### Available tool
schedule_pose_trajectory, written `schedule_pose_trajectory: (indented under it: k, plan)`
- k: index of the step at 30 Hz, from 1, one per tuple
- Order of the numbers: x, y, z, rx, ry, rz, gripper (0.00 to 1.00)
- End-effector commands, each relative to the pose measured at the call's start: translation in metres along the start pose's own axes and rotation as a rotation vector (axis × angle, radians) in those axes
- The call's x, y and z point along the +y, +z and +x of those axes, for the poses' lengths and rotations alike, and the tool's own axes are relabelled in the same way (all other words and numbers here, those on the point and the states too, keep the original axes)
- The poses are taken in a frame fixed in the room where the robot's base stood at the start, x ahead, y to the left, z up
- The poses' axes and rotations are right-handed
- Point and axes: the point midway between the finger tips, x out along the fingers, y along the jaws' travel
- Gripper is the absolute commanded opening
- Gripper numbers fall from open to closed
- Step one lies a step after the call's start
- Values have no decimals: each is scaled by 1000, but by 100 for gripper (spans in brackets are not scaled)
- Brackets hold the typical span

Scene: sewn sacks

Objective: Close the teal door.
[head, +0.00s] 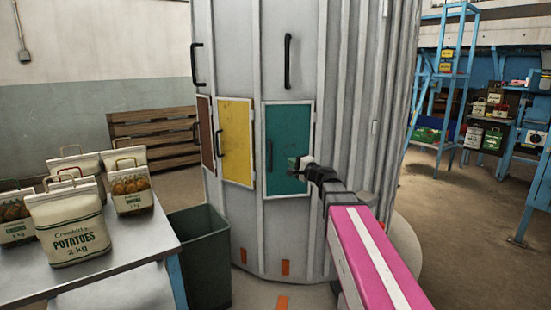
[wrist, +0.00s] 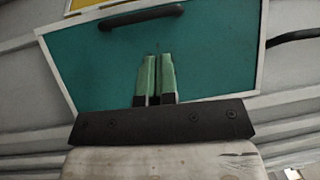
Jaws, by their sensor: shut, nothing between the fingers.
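The teal door (head: 289,130) is a white-framed panel low on the grey ribbed cylinder, with an upright black handle (head: 269,155) near its left edge. It looks flush or nearly so with the wall; I cannot tell if a small gap is left. My gripper (head: 293,162) is shut and empty in front of the door's lower middle, hiding part of it. In the wrist view the teal door (wrist: 100,75) fills the middle, its handle (wrist: 142,17) at the top beyond my green fingertips (wrist: 157,60). Whether the tips touch the panel is unclear.
A yellow door (head: 236,140) and a dark red door (head: 206,135) sit to the left. A dark green bin (head: 203,260) stands below them, beside a table (head: 130,255) with several produce sacks. Blue shelving (head: 440,80) is at far right; the floor between is clear.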

Motion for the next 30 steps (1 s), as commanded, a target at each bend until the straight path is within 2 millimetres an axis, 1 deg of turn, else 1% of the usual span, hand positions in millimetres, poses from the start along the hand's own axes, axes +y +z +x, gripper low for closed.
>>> schedule_pose_trajectory:
  k: [1,5,8,10,14,24,30]
  plan:
    - [-1,-6,-9,-20,26,6,0]
    - [0,-12,-21,-58,79,25,0]
    - [2,-14,-22,-67,96,32,0]
    - [2,-14,-17,-69,98,33,0]
    - [4,-13,2,-70,97,33,0]
    - [10,-9,65,-69,96,33,0]
    - [13,-6,96,-68,96,33,0]
